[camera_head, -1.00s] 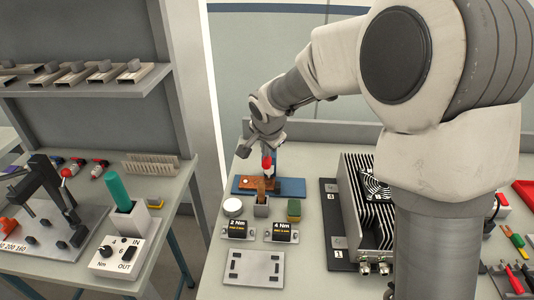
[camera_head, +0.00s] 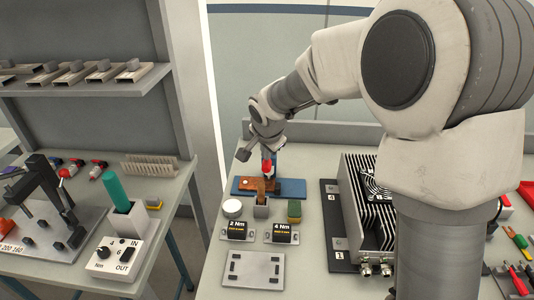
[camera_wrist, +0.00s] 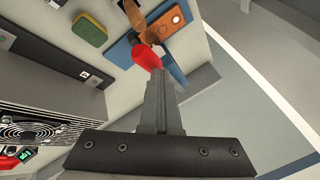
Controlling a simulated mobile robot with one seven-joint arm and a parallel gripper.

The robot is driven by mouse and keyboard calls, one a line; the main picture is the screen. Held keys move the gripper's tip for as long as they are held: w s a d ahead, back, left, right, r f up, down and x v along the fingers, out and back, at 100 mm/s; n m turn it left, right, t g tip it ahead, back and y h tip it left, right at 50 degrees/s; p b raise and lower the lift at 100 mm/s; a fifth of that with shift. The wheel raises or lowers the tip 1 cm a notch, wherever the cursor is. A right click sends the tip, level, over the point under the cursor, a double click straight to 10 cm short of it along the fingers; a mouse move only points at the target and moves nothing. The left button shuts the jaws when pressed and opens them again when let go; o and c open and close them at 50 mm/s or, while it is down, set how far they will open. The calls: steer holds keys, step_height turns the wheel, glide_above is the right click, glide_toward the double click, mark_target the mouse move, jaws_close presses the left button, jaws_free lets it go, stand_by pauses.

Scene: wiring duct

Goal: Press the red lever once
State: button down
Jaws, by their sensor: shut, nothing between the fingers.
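In the wrist view the red lever end (camera_wrist: 147,57) lies right at the tips of my gripper (camera_wrist: 154,80). My gripper is shut with nothing held. The fingertips overlap the red end in that view; I cannot tell whether they press on it. In the head view my gripper (camera_head: 267,150) is just above the lever, and its fingertips are hard to make out.
A finned metal unit (camera_head: 366,215) stands to the right. The left table holds a black clamp with a red knob (camera_head: 65,172).

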steer(key=shift+s+f+b, duration=0.2)
steer(key=shift+f+b, duration=0.4)
stand_by(0.5)
steer(key=shift+r, duration=0.1)
steer(key=shift+w+r+p, duration=0.25)
steer(key=shift+r+p, duration=0.25)
steer(key=shift+r, duration=0.25)
steer(key=shift+w+r+p, duration=0.2)
steer(key=shift+r+p, duration=0.3)
steer(key=shift+r, duration=0.3)
steer(key=shift+w+r+p, duration=0.25)
steer(key=shift+r+p, duration=0.25)
steer(key=shift+r, duration=0.25)
steer(key=r+p, duration=0.1)
steer(key=r, duration=0.1)
steer(key=w+r+p, duration=0.1)
steer(key=r+p, duration=0.1)
steer(key=r, duration=0.1)
steer(key=shift+w, duration=0.2)
steer(key=shift+f, duration=0.1)
